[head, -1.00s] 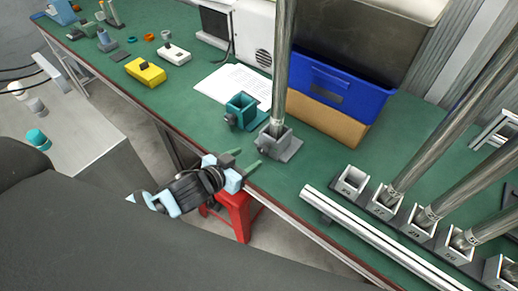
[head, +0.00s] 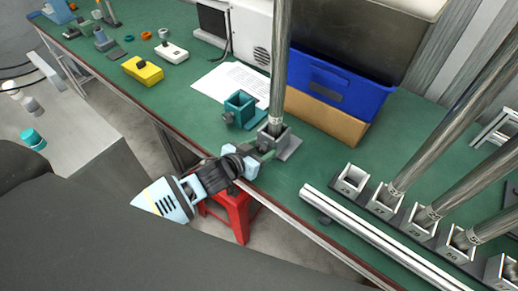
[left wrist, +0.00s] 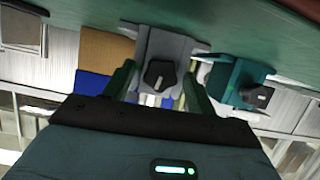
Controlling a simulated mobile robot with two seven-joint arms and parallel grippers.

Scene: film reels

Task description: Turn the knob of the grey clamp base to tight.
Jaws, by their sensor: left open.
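The grey clamp base (head: 290,146) stands on the green bench near its front edge, with an upright metal pole (head: 278,70) in its socket. Its dark knob (left wrist: 160,75) faces me in the left wrist view; in the head view my gripper hides it. My left gripper (head: 262,152) reaches in over the bench edge at the front of the base. In the left wrist view its green fingers (left wrist: 158,78) are open, one on each side of the knob, with gaps visible. The grey base (left wrist: 172,42) is behind the knob. My right gripper is in neither view.
A teal clamp base (head: 240,108) with its own knob stands close by on the left. A blue bin (head: 335,90) is behind. A rail (head: 370,235) and several numbered sockets with poles (head: 385,198) are on the right. A red stool (head: 232,215) is below the edge.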

